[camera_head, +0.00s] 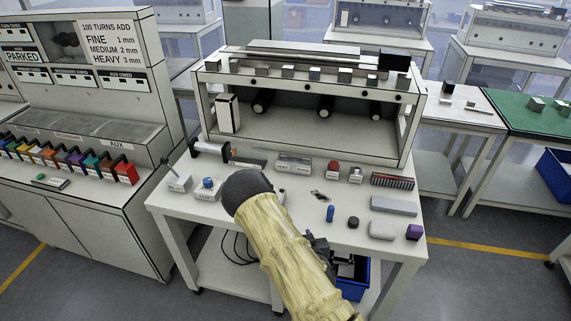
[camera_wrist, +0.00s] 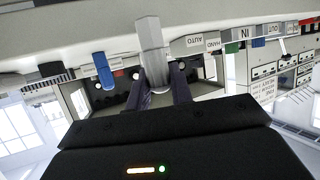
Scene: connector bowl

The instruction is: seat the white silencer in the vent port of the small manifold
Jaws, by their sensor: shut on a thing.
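My gripper (camera_wrist: 158,88) is shut on a pale, faceted piece, taken to be the white silencer (camera_wrist: 152,42). It sits between the two dark fingers and points away from the wrist. In the head view my yellow-sleeved arm hides most of the gripper and the held piece; only dark parts (camera_head: 320,248) show beside the sleeve, by the front of the bench. A low labelled block (camera_head: 293,163) stands at mid-bench; I cannot tell whether it is the small manifold. No vent port can be made out. The held piece is not seen seated in anything.
A blue cylinder (camera_head: 330,213), a black cap (camera_head: 352,222), a white rounded block (camera_head: 381,230) and a purple block (camera_head: 414,232) stand at the front right of the bench. A blue-knobbed box (camera_head: 208,189) is at the left. The shelf unit (camera_head: 310,135) closes off the back.

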